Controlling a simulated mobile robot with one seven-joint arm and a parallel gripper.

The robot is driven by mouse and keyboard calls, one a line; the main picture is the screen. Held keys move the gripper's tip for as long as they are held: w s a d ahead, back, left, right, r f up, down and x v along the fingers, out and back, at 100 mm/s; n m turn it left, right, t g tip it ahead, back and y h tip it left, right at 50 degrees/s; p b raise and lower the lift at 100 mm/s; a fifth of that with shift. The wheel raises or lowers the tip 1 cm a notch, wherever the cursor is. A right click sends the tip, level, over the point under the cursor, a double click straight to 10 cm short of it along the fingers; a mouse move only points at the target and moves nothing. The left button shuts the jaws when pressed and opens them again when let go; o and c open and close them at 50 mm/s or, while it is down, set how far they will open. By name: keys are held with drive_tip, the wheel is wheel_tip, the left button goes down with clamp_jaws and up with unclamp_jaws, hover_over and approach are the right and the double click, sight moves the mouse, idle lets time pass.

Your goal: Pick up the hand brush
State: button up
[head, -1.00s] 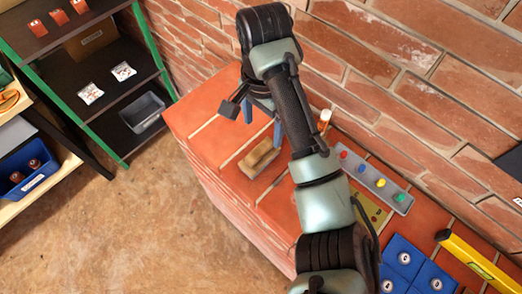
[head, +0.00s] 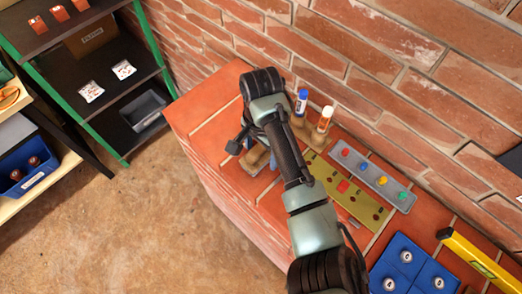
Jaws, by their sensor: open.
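The hand brush (head: 255,157), a tan wooden piece, lies on the red brick bench top (head: 205,120) near its front edge. My gripper (head: 261,164) is pointed down at the brush, its blue fingertips low and close around it. The jaws are open. The arm and gripper hide much of the brush, and I cannot tell whether the fingers touch it.
A blue-capped tube (head: 301,102) and an orange-and-white tube (head: 324,120) stand behind my arm. To the right are a knobbed grey panel (head: 391,188), an olive plate (head: 362,207), blue blocks (head: 402,257) and a yellow level (head: 470,256). A brick wall (head: 400,90) rises behind.

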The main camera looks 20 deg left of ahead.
clamp_jaws()
idle(0.3)
drive_tip(key=shift+r, duration=0.1)
wheel_tip(320, 180, up, 10)
drive_tip(key=shift+f, duration=0.1)
idle(0.3)
drive_tip(key=c, duration=0.6)
unclamp_jaws()
drive_tip(key=shift+c, duration=0.2)
drive_tip(key=shift+p, duration=0.3)
drive_tip(key=c, duration=0.6)
